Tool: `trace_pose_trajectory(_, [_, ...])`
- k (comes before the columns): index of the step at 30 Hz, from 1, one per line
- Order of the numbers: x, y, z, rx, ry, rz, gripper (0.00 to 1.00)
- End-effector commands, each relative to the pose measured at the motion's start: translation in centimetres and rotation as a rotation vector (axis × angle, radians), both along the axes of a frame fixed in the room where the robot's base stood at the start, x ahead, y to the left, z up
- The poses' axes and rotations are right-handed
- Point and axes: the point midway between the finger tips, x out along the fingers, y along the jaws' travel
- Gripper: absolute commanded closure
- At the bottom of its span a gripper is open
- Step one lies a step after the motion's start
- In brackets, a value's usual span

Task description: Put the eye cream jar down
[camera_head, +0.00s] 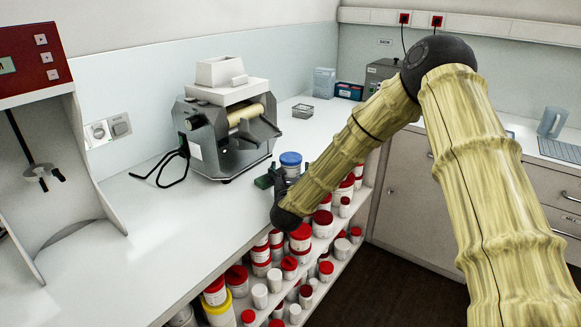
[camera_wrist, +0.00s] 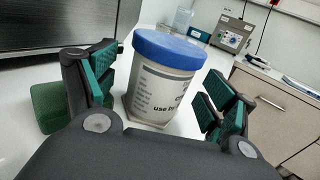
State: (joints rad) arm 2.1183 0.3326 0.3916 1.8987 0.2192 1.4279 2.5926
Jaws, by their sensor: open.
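The eye cream jar (camera_wrist: 163,88) has a white body with printed text and a blue lid. In the wrist view it stands upright between the spread fingers of my gripper (camera_wrist: 155,92). Gaps show on both sides of the jar, the wider one on the right. In the head view the jar's blue lid (camera_head: 291,159) shows above my gripper (camera_head: 284,182) near the counter's front edge. The jar's base seems to rest on a pale, angular-edged piece (camera_wrist: 129,113) on the counter. My arm hides part of the jar in the head view.
A green block (camera_wrist: 48,106) lies left of the jar. The grey mill (camera_head: 228,135) stands behind on the white counter (camera_head: 150,240). A small wire basket (camera_head: 303,111) is farther back. Shelves below hold several red-lidded jars (camera_head: 300,237). The counter's front left is clear.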

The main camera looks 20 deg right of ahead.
Motion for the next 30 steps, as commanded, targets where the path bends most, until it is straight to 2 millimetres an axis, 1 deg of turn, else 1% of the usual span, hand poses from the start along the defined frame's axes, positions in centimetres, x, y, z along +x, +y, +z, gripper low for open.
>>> trace_pose_trajectory(1, [0.7,-0.2,0.4,-0.004,-0.001,0.000,0.16])
trace_pose_trajectory(3, [1.5,-0.6,0.2,-0.001,-0.001,-0.001,0.16])
trace_pose_trajectory(7, [2.5,-1.0,0.1,-0.002,0.001,-0.002,0.16])
trace_pose_trajectory(16, [2.8,-1.1,0.0,0.000,0.001,-0.002,0.16])
trace_pose_trajectory(25, [2.7,-1.1,0.0,0.000,0.000,-0.002,0.70])
trace_pose_trajectory(26, [2.7,-1.1,0.0,0.000,0.000,-0.002,0.70])
trace_pose_trajectory(27, [2.8,-1.1,0.0,0.000,0.000,-0.002,0.75])
trace_pose_trajectory(30, [2.8,-1.1,0.1,0.000,0.000,-0.002,0.75])
